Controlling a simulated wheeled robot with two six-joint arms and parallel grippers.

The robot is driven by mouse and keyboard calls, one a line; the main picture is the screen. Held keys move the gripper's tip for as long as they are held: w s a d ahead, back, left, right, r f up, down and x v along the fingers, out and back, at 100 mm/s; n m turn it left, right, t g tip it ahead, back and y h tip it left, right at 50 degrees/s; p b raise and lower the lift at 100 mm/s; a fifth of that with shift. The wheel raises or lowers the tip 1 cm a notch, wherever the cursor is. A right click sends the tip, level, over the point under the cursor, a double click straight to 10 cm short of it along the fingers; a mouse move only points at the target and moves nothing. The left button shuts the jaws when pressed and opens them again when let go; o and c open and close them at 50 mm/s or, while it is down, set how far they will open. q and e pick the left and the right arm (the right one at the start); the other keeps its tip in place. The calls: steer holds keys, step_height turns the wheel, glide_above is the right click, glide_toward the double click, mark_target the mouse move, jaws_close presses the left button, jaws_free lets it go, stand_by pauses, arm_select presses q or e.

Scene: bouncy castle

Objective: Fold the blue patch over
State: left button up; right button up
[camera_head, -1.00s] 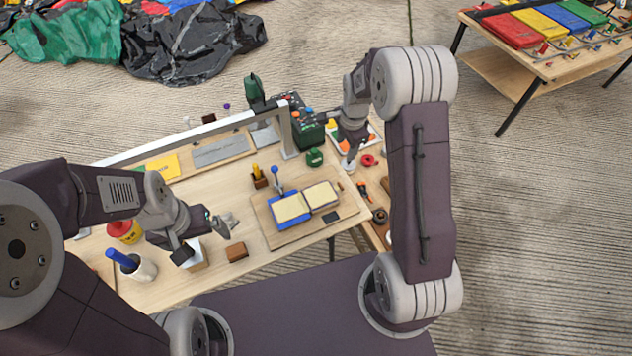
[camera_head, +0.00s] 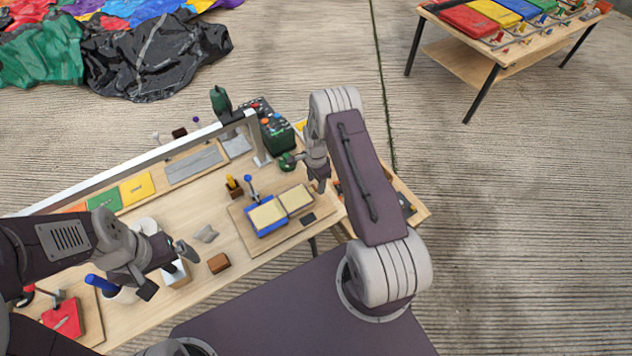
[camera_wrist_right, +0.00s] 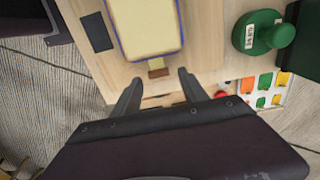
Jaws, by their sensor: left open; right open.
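The blue-edged patch lies open in two cream-faced halves on a wooden board (camera_head: 243,228). Its left half (camera_head: 267,215) shows a blue border in the head view. Its right half (camera_head: 296,198) lies beside it. The right wrist view shows a cream face with a blue edge (camera_wrist_right: 146,28) and a small brown tab (camera_wrist_right: 158,70) at its near end. My right gripper (camera_wrist_right: 158,80) is open, its fingers spread to either side of the tab, apparently empty. In the head view it is beside the right half. My left gripper (camera_head: 167,268) is open and empty, over the table's front left.
A blue-knobbed post (camera_head: 251,185) stands behind the left half. A green weight (camera_wrist_right: 264,32) is right of the patch. A silver rail (camera_head: 140,157) crosses behind.

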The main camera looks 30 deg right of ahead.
steer(key=shift+f, duration=0.45)
jaws_close()
stand_by(1.1)
